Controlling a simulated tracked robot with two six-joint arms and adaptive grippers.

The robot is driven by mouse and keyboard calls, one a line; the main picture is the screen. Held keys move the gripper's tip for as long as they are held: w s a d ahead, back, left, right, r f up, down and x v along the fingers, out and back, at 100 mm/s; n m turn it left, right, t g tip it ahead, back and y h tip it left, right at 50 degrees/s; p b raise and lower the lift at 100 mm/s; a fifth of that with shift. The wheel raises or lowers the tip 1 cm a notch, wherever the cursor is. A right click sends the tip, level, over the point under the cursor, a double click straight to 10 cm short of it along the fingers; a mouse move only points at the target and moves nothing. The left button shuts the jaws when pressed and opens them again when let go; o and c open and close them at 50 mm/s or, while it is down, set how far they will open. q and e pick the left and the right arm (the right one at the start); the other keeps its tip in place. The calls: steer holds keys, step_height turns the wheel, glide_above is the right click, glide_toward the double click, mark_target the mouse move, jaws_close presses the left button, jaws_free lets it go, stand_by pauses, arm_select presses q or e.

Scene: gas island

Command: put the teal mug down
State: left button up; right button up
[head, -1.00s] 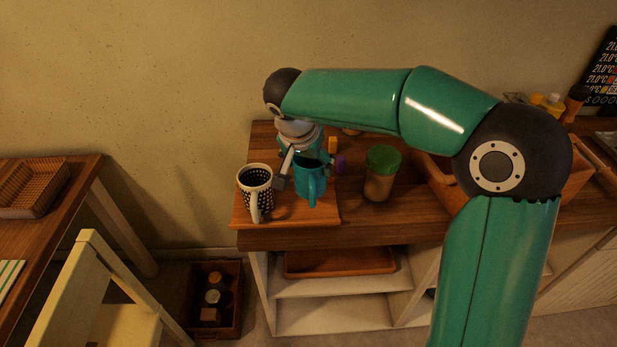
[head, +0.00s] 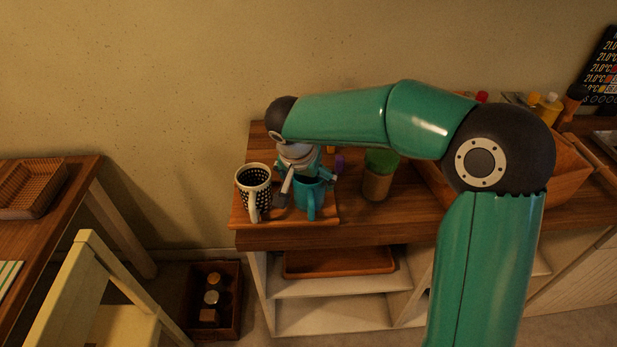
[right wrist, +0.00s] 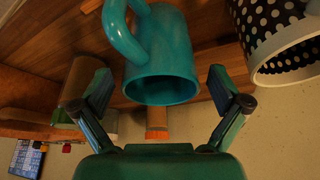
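The teal mug (head: 309,198) stands on the wooden tray (head: 281,217) at the left end of the counter, its handle toward the front. It also shows in the right wrist view (right wrist: 162,60), its opening toward the camera. My right gripper (head: 306,189) is at the mug from behind and above. In the right wrist view, its two fingers (right wrist: 160,88) are spread on either side of the mug's rim, with a small gap on each side. The mug's far side is hidden by the gripper in the head view. My left gripper is out of view.
A black-and-white dotted mug (head: 254,190) stands close to the left on the same tray. A jar with a green lid (head: 380,172) stands to the right. A purple item (head: 339,163) is behind. The tray's front edge is near the counter edge.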

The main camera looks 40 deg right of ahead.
steer(key=v, duration=1.2)
stand_by(0.6)
